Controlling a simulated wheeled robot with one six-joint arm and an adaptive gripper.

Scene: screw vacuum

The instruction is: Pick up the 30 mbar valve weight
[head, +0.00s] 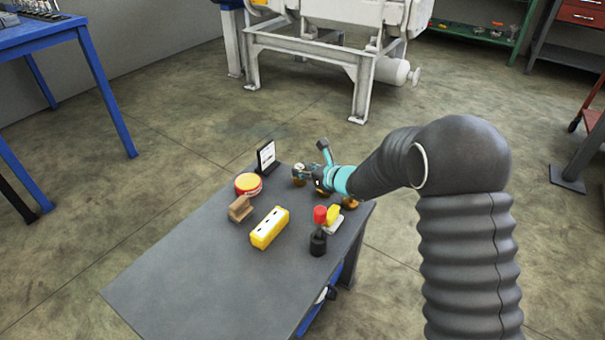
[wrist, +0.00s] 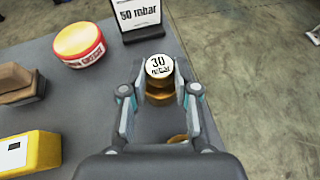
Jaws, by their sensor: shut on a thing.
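The 30 mbar valve weight (wrist: 159,68) shows in the wrist view, a brass cylinder with a white top marked "30 mbar". My gripper (wrist: 157,92) is around it, with one finger on each side, shut on it. Another brass piece lies just below the weight in the wrist view, partly hidden. In the head view my gripper (head: 308,175) is at the far right end of the table, low over the top. I cannot tell whether the weight is lifted clear of what is under it.
A "50 mbar" sign (wrist: 138,15) stands just behind the weight. The grey table (head: 210,270) also holds a red and yellow tin (head: 248,184), a wooden block (head: 240,209), a yellow box (head: 269,228) and a red-topped black item (head: 319,235). The near left of the table is clear.

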